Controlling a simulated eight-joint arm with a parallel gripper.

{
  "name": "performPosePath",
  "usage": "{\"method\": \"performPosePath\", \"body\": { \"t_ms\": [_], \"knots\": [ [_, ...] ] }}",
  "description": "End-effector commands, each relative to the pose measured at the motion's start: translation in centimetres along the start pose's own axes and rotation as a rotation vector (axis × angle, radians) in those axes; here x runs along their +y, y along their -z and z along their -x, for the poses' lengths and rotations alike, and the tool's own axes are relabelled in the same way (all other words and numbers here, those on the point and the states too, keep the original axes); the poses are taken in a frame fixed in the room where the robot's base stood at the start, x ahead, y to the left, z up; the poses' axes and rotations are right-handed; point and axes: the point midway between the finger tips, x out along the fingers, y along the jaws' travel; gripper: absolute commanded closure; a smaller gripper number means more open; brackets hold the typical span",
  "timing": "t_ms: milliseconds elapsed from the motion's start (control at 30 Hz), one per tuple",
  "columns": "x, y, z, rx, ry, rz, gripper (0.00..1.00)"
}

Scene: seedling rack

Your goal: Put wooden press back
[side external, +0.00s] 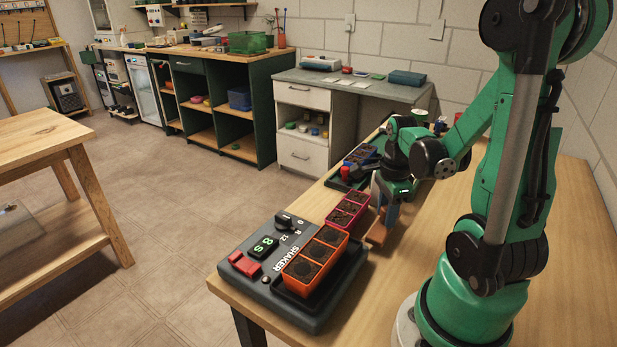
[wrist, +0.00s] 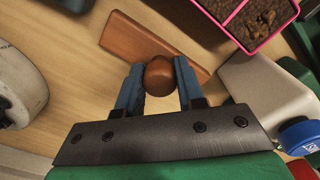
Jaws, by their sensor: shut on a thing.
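The wooden press shows in the wrist view as a flat reddish-brown plate (wrist: 130,38) with a round knob (wrist: 159,76) above it. My gripper (wrist: 159,85) has its two blue fingers closed on either side of the knob. In the side view, my gripper (side external: 388,207) points down at the table, just right of the pink tray. The press (side external: 377,234) shows there as a brown piece under the fingers, its knob hidden by them. I cannot tell whether its plate touches the table.
The pink-rimmed tray (side external: 347,210) of soil is close beside the press and also shows in the wrist view (wrist: 254,41). The table right of the press is clear.

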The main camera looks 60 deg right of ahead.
Motion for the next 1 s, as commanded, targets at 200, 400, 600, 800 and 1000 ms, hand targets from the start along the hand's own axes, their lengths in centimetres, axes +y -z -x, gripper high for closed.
{"method": "performPosePath", "body": {
  "t_ms": [200, 400, 600, 800, 1000],
  "knots": [
    [0.0, 0.0, -0.1, 0.000, 0.000, 0.000, 1.00],
    [0.0, 0.0, -0.1, 0.000, 0.000, 0.000, 1.00],
    [0.0, 0.0, -0.5, 0.000, 0.000, 0.000, 1.00],
    [0.0, 0.0, -0.9, 0.000, 0.000, 0.000, 1.00],
    [0.0, 0.0, -1.2, 0.000, 0.000, 0.000, 0.58]
  ]
}}
